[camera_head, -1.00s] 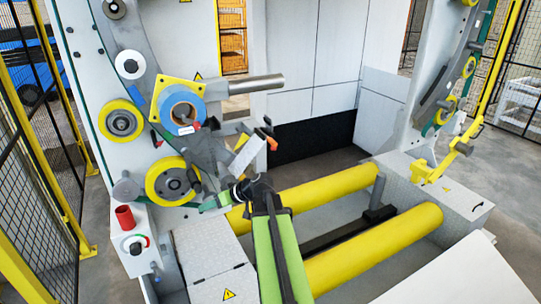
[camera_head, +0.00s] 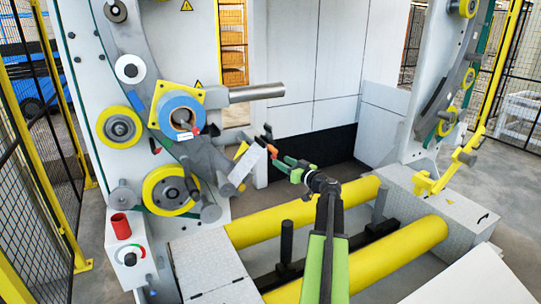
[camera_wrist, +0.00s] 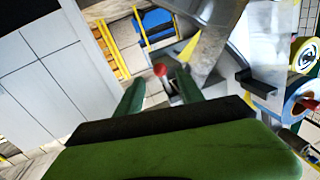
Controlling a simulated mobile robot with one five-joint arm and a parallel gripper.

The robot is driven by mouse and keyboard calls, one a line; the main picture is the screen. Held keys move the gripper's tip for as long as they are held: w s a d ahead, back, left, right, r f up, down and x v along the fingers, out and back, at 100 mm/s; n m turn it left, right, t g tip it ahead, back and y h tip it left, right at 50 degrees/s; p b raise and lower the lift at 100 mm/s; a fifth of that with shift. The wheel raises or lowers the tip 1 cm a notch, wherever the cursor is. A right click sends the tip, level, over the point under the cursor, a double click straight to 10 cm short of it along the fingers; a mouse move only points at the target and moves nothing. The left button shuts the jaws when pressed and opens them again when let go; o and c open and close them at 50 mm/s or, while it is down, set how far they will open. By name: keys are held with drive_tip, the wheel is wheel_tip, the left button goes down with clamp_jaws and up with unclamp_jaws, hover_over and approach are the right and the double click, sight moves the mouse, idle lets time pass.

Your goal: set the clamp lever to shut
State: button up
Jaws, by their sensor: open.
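The clamp lever appears to be the short part with a red knob (camera_head: 271,149) at the right end of the grey arm assembly below the blue roll. Its red knob (camera_wrist: 160,70) also shows in the wrist view, between and just beyond the fingertips. Whether the lever stands open or shut I cannot tell. My gripper (camera_head: 284,164), with green fingers, is just right of and below the red knob. In the wrist view my gripper (camera_wrist: 157,82) is open and empty, with a finger on each side of the knob in the picture. Contact is not visible.
The blue roll (camera_head: 165,104) sits on a yellow plate on the white machine frame, with a grey bar (camera_head: 257,92) sticking out right. Yellow rollers (camera_head: 268,225) lie below my arm. A white panel wall stands behind; fences stand at both sides.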

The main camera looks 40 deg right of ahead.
drive_tip(key=w+d, duration=0.1)
drive_tip(key=w, duration=0.8)
drive_tip(key=shift+w, duration=0.2)
clamp_jaws()
idle(0.8)
drive_tip(key=shift+s+d, duration=0.1)
drive_tip(key=shift+d, duration=0.2)
